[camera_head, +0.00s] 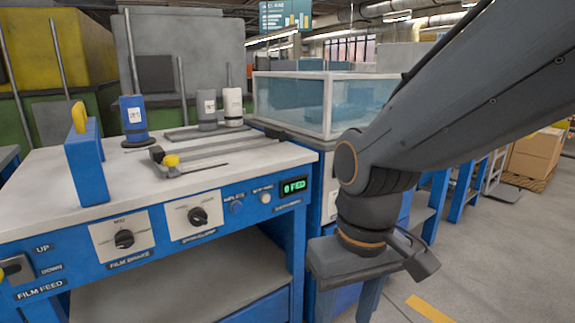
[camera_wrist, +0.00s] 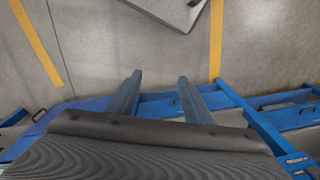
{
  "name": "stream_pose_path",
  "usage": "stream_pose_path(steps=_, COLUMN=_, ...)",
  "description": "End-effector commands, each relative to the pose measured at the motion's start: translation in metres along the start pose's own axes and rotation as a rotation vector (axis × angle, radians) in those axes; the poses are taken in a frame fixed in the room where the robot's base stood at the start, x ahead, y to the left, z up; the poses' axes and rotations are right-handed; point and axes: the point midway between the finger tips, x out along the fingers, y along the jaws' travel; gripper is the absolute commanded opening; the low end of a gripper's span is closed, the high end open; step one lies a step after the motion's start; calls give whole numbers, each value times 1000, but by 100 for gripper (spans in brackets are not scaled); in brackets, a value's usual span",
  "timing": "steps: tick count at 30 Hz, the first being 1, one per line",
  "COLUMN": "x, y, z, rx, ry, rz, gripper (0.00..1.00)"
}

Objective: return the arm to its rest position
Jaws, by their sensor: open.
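My arm (camera_head: 470,90) reaches in from the upper right of the head view and bends down at its grey wrist. My gripper (camera_wrist: 158,78) shows in the wrist view as two grey-blue fingers held apart, with nothing between them. Blue frame parts and grey floor show beyond the fingers. In the head view the gripper body hangs just right of the blue bench (camera_head: 225,215), in front of its right end. The fingers themselves are hard to make out there.
The bench carries a blue spool (camera_head: 133,115), a grey spool (camera_head: 207,108), a white spool (camera_head: 232,106), a yellow-tipped slide (camera_head: 171,161) and a front panel of knobs. A clear-walled box (camera_head: 290,103) stands behind my wrist. Open floor (camera_head: 480,265) with yellow markings lies right.

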Motion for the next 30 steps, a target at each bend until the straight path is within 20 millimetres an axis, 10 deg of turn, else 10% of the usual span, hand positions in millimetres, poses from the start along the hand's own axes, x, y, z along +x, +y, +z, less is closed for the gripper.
stream_pose_path(steps=30, x=-121, y=74, z=30, rx=279, ry=-23, rz=40, gripper=46)
